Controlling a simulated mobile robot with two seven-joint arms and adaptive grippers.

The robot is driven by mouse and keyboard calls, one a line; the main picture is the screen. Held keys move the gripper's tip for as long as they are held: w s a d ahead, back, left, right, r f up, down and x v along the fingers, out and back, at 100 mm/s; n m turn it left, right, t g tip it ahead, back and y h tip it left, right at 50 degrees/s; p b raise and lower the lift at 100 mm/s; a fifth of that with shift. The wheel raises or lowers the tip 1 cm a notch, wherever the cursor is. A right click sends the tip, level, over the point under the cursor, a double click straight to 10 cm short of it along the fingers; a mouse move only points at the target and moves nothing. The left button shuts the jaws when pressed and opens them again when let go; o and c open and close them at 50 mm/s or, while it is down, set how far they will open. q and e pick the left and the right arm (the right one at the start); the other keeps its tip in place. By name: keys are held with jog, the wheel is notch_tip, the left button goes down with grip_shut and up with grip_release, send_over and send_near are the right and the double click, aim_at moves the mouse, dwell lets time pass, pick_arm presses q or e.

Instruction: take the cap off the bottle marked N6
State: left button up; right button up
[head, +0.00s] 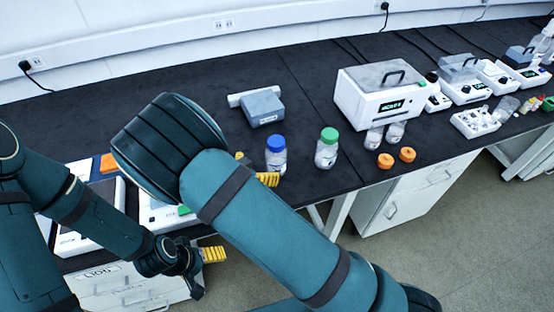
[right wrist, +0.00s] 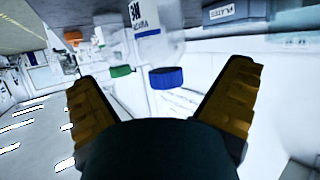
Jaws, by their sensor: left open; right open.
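A clear bottle with a blue cap (head: 276,142) stands near the front edge of the bench. A similar bottle with a green cap (head: 329,134) stands to its right. I cannot read N6 on either label. My right gripper (head: 256,168) is open beside the blue-capped bottle, mostly hidden behind my right arm. In the right wrist view, the blue cap (right wrist: 166,77) appears between the open fingers, apart from both; the green cap (right wrist: 121,71) is farther left. My left gripper (head: 207,266) is open and empty, low at the bench's front edge.
Two orange caps (head: 396,157) lie near the front edge, beside small clear bottles (head: 385,135). A white device (head: 380,98) stands behind them. A grey box (head: 263,108) stands behind the blue-capped bottle. White equipment (head: 90,238) is at left. Bare bench (head: 310,90) lies at the back.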

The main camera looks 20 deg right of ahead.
aim_at(270, 162)
jog(key=x, duration=0.4)
jog(key=shift+w+d+f+b, duration=0.15)
jog(key=shift+b, duration=0.15)
jog(key=w+d+f+b, duration=0.1)
jog(key=w+d+f, duration=0.1)
jog(key=shift+w+d+f, duration=0.15)
jog(key=shift+d+f, duration=0.2)
jog(key=shift+d, duration=0.05)
jog(key=shift+w+d+f, duration=0.1)
jog(key=shift+w+d, duration=0.25)
jog(key=shift+d, duration=0.05)
jog(key=c, duration=1.3)
